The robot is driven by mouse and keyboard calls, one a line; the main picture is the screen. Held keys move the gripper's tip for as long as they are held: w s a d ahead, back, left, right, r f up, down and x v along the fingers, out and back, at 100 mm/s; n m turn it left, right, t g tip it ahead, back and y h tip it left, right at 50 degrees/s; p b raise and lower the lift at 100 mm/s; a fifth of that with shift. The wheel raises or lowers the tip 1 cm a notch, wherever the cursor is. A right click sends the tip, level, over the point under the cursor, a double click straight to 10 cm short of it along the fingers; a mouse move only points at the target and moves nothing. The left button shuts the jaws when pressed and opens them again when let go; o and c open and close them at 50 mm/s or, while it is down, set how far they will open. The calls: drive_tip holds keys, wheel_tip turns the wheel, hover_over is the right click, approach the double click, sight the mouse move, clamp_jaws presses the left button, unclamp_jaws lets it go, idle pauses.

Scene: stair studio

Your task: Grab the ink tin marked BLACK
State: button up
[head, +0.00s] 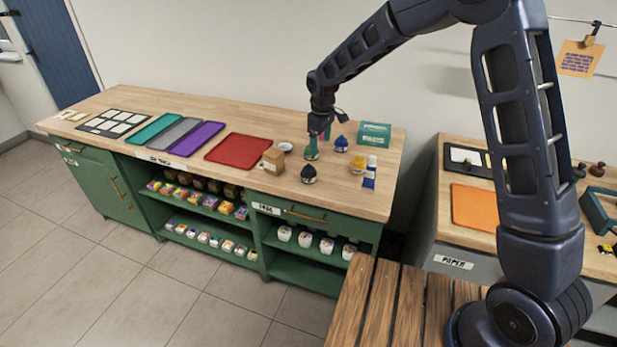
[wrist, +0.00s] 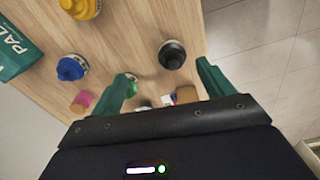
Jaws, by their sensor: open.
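The black ink tin (head: 308,174) stands upright on the wooden counter near its front edge. In the wrist view the black tin (wrist: 172,54) shows from above, ahead of and between the two green fingertips. Its marking is too small to read. My gripper (head: 318,136) is above the counter, behind the black tin and close over the green tin (head: 311,153). In the wrist view my gripper (wrist: 166,71) is open with nothing between the fingers. The green tin (wrist: 131,80) is partly hidden by the left finger.
A blue tin (head: 341,144) and a yellow tin (head: 357,166) stand to the right, with a blue-and-white tube (head: 370,172) and a teal box (head: 374,134). A small cardboard box (head: 273,161), white dish (head: 285,147) and red mat (head: 238,148) lie to the left.

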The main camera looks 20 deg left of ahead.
sight(308, 167)
drive_tip(key=shift+n, duration=0.4)
drive_tip(key=a+f, duration=0.1)
drive_tip(key=s+a+f, duration=0.1)
drive_tip(key=a+f, duration=0.1)
drive_tip(key=shift+s+a, duration=0.1)
drive_tip(key=shift+s, duration=0.2)
wheel_tip(308, 167, down, 5)
drive_tip(key=shift+f, duration=0.15)
drive_tip(key=shift+w+a+f, duration=0.1)
drive_tip(key=shift+a+f, duration=0.1)
drive_tip(key=shift+f, duration=1.15)
drive_tip(key=shift+w+a+f, duration=0.1)
drive_tip(key=shift+a+f, duration=0.05)
drive_tip(key=shift+f, duration=1.2)
drive_tip(key=c, duration=1.3)
